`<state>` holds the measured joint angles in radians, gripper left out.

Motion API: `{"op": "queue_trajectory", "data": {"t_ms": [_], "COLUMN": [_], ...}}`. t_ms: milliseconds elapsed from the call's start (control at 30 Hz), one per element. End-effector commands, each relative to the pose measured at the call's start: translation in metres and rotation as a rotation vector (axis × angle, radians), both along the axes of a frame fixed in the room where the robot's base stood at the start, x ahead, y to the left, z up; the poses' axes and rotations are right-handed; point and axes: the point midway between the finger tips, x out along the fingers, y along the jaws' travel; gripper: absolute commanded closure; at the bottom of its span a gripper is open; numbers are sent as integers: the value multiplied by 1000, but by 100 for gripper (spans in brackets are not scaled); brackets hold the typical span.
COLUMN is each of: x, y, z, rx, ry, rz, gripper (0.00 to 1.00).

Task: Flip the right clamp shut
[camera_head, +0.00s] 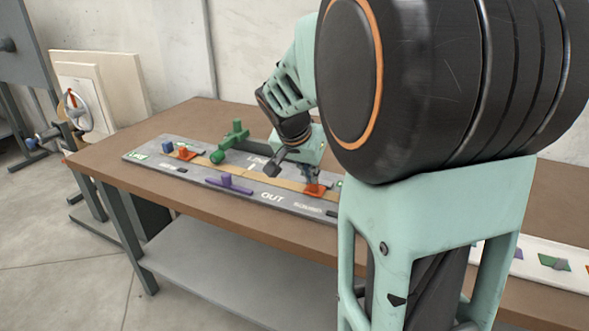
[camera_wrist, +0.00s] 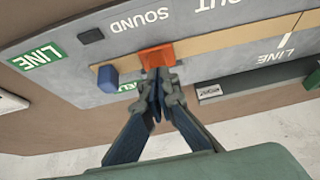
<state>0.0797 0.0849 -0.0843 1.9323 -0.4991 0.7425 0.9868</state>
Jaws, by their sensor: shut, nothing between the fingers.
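The right clamp (camera_head: 316,190) is orange and sits at the right end of the grey board (camera_head: 186,185), over the tan strip. In the wrist view the orange clamp (camera_wrist: 157,55) lies directly at my fingertips, with a blue block (camera_wrist: 107,77) beside it. My gripper (camera_wrist: 158,80) is shut and empty, its tips at or very near the clamp's edge; I cannot tell whether they touch. In the head view my gripper (camera_head: 311,175) hides part of the clamp. Whether the clamp is fully closed cannot be told.
The left orange clamp (camera_head: 186,154), a blue block (camera_head: 167,147), a green handle (camera_head: 233,138) and a purple bar (camera_head: 229,183) stand on the board. A white tray (camera_head: 573,278) with coloured pieces is at the right. The brown table (camera_head: 110,165) is bare at the left.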

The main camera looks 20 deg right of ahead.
Motion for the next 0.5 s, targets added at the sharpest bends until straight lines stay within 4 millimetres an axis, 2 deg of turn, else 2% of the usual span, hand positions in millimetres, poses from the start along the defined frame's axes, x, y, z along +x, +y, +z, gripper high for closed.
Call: {"op": "queue_trajectory", "data": {"t_ms": [500], "x": [10], "y": [-12], "z": [-4], "rx": [1], "ry": [1], "rz": [-1], "gripper": [100]}}
